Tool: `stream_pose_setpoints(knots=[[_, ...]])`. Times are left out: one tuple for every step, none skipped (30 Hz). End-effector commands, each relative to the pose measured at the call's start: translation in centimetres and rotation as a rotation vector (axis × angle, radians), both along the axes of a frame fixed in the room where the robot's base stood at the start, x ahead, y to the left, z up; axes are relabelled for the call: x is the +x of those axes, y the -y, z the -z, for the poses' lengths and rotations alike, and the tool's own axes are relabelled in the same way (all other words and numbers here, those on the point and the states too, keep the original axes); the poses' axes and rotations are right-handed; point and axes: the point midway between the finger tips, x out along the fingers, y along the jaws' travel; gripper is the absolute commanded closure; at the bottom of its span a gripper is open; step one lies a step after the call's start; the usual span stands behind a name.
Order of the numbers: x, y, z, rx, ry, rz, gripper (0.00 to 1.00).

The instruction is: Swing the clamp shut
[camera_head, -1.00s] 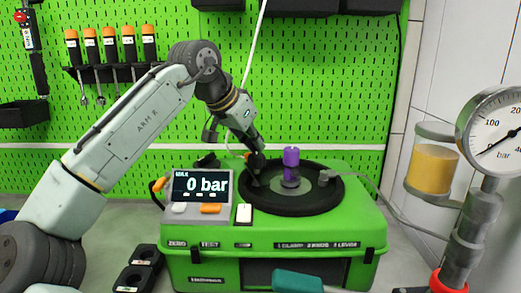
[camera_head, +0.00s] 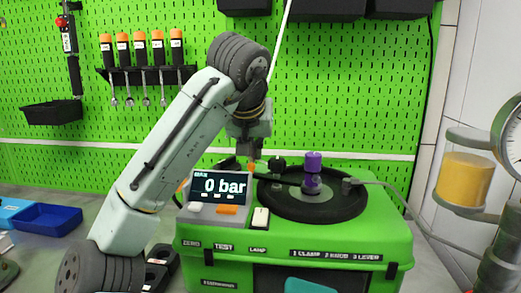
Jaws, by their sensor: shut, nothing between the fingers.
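The green pump testbench (camera_head: 395,240) stands on the table with a round black plate (camera_head: 340,205) on top. A purple knob (camera_head: 313,162) stands upright near the plate's middle. A small black-topped part (camera_head: 276,163) stands at the plate's back left edge; it may be the clamp, but its swing position is hard to tell. My gripper (camera_head: 251,160) points down just left of this part, behind the display, and looks shut and empty. Its fingertips are small and partly unclear, and I cannot tell whether they touch anything.
The display (camera_head: 218,186) reads 0 bar, with a white switch (camera_head: 260,217) beside it. A grey fitting (camera_head: 350,185) with a hose sits at the plate's right. A pressure gauge (camera_head: 513,140) and yellow cylinder (camera_head: 465,180) stand at right. Blue bins (camera_head: 48,219) lie at left.

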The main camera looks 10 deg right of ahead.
Motion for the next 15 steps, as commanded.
stream_pose_setpoints(knots=[[-0.2, -0.1, 0.0, 0.002, 0.001, -0.035, 1.0], [-0.3, -0.2, 0.0, 0.003, 0.001, -0.059, 1.0], [-0.4, -0.4, 0.0, 0.003, 0.001, -0.089, 1.0], [-0.5, -0.4, -0.1, 0.003, 0.002, -0.109, 1.0], [-0.6, -0.5, -0.1, 0.003, 0.002, -0.129, 1.0], [-0.7, -0.6, -0.1, 0.003, 0.002, -0.155, 1.0], [-0.8, -0.7, -0.1, 0.004, 0.001, -0.172, 1.0], [-0.8, -0.8, -0.1, 0.004, 0.001, -0.189, 1.0], [-0.9, -0.9, 0.0, 0.001, -0.001, -0.184, 1.0], [-1.0, -0.9, 0.0, 0.001, -0.001, -0.183, 1.0], [-1.0, -1.0, 0.0, 0.0, -0.001, -0.182, 1.0], [-1.1, -1.0, 0.0, 0.001, -0.001, -0.181, 1.0], [-1.2, -1.0, 0.0, 0.001, -0.001, -0.181, 1.0], [-1.2, -1.1, 0.0, 0.001, -0.001, -0.18, 1.0], [-1.3, -1.1, 0.0, 0.001, -0.001, -0.18, 1.0]])
